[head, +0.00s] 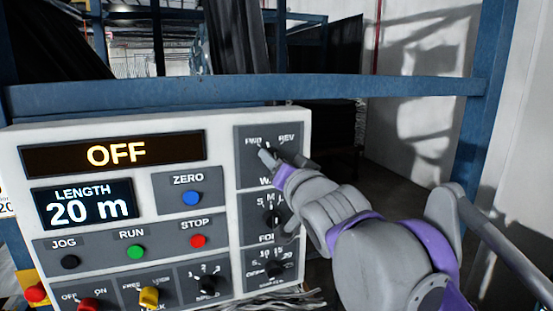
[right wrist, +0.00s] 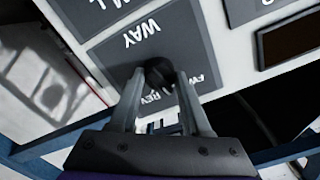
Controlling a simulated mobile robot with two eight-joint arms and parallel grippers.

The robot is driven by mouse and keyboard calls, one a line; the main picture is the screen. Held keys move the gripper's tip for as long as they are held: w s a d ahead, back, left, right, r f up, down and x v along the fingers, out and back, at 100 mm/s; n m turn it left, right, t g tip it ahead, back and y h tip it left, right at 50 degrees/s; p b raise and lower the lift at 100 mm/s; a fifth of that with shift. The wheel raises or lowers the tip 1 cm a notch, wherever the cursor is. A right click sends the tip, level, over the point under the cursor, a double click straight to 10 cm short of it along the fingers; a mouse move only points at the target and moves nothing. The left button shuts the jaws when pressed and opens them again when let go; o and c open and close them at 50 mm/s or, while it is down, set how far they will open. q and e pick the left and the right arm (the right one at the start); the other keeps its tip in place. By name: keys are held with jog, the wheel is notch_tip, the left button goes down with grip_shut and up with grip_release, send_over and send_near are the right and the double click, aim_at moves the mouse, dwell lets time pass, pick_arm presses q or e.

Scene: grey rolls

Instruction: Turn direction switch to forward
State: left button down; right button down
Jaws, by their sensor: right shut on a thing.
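The direction switch is a round black knob (right wrist: 158,71) on a dark plate (head: 247,142) at the control panel's upper right. The plate is marked FWD at upper left, REV at upper right and WAY below. My right gripper (head: 269,158) reaches in from the right and is shut on the knob. In the right wrist view its two fingers stand on either side of the knob. In the head view the fingers and wrist hide most of the knob, so I cannot tell which mark it points to. My left gripper is not in view.
The white control panel (head: 221,195) has an OFF display (head: 113,153), a LENGTH 20 m display (head: 85,205), several coloured buttons and more knobs below the switch. A blue frame bar (head: 300,88) runs above the panel. Free floor lies to the right.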

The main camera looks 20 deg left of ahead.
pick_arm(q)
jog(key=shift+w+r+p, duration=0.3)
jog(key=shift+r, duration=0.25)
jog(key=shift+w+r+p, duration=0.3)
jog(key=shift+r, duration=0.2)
pick_arm(e)
jog(key=n, duration=0.6)
jog(key=shift+r, duration=0.1)
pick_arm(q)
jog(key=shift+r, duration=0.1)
pick_arm(e)
jog(key=shift+n, duration=0.3)
jog(key=shift+c, duration=1.8)
grip_release()
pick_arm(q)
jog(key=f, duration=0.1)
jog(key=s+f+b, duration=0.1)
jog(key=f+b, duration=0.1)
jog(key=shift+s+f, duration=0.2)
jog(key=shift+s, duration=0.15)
pick_arm(e)
jog(key=v, duration=1)
jog(key=shift+s+d, duration=0.25)
jog(key=shift+s, duration=0.1)
